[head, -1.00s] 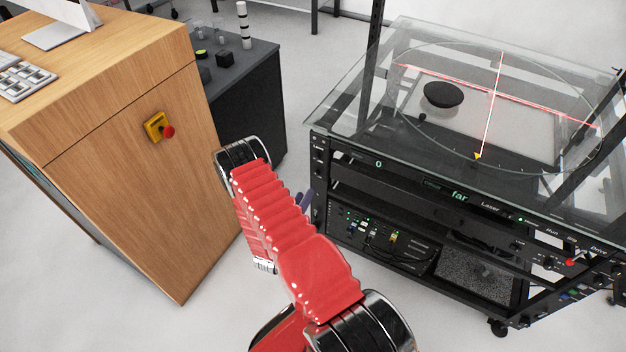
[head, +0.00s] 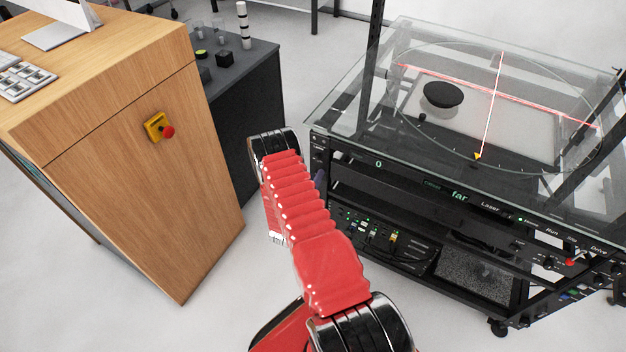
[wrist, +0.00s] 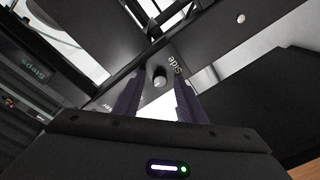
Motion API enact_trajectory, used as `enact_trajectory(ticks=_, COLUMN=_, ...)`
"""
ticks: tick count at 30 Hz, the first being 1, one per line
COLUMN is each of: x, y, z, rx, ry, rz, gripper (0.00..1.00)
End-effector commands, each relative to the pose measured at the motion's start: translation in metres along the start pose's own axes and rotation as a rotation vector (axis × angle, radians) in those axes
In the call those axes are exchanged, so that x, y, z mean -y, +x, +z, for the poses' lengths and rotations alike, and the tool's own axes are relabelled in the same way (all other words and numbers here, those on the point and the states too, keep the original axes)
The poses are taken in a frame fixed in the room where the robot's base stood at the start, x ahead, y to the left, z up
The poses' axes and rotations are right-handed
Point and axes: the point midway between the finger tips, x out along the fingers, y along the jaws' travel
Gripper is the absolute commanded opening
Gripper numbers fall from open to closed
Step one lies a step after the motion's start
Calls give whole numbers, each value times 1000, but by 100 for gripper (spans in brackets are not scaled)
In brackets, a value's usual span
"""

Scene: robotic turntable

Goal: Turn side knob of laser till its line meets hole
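In the wrist view, a small round knob (wrist: 159,77) sits on a dark panel beside the printed word "Side". My gripper (wrist: 157,88) is open, with its two dark fingers on either side of the knob in the picture. I cannot tell whether they touch it. In the head view, my red arm hides most of the gripper; a bit of purple finger (head: 320,181) shows near the rack's left edge. Two red laser lines (head: 493,95) cross on the round glass turntable (head: 548,75), one running lengthwise and one towards a yellow pointer (head: 478,156). I cannot make out the hole.
A black round object (head: 443,95) is seen at the turntable. The rack's front (head: 440,185) carries displays reading "0" and "far", and controls. A wooden cabinet (head: 130,170) with a red stop button (head: 167,131) stands left. Pale floor lies between cabinet and rack.

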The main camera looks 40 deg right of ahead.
Motion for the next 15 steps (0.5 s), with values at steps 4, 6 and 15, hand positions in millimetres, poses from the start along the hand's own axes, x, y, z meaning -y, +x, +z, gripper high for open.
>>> enact_trajectory(ticks=4, x=0, y=0, z=0, rx=0, ry=0, rz=0, gripper=31)
enact_trajectory(ticks=6, x=0, y=0, z=0, rx=0, ry=0, rz=0, gripper=26)
enact_trajectory(ticks=15, x=0, y=0, z=0, rx=0, ry=0, rz=-1, gripper=5)
